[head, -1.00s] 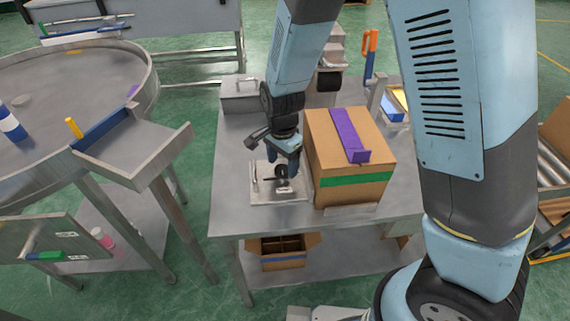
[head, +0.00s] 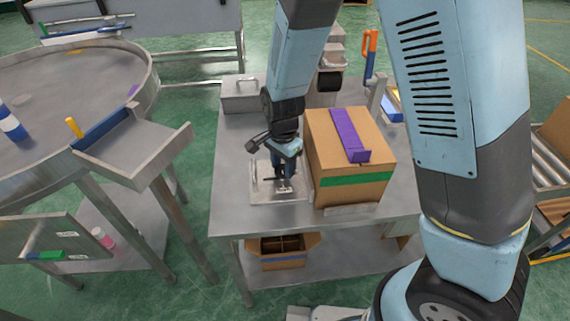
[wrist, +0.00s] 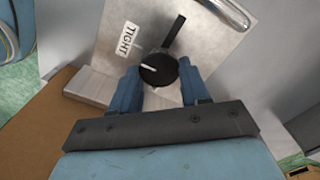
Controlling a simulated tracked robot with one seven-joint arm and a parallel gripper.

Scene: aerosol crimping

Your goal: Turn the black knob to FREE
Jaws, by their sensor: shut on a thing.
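The black knob (wrist: 160,69) is round with a white pointer line and sits on a pale metal plate (wrist: 103,60). Its line points left in the wrist view, a little below the TIGHT label (wrist: 126,40). No FREE label is readable. A black bar (wrist: 174,32) extends from beside the knob to the upper right. My gripper (wrist: 158,73) is shut on the knob, with one blue finger on each side. In the head view my gripper (head: 285,176) is down at the plate (head: 262,195) on the table and mostly hides the knob.
A cardboard box (head: 338,155) with a purple piece (head: 348,135) on top stands close right of the plate. A lidded metal box (head: 240,98) is at the table's back left. The grey table (head: 232,180) is bare left of the plate. A metal handle (wrist: 232,12) shows in the wrist view.

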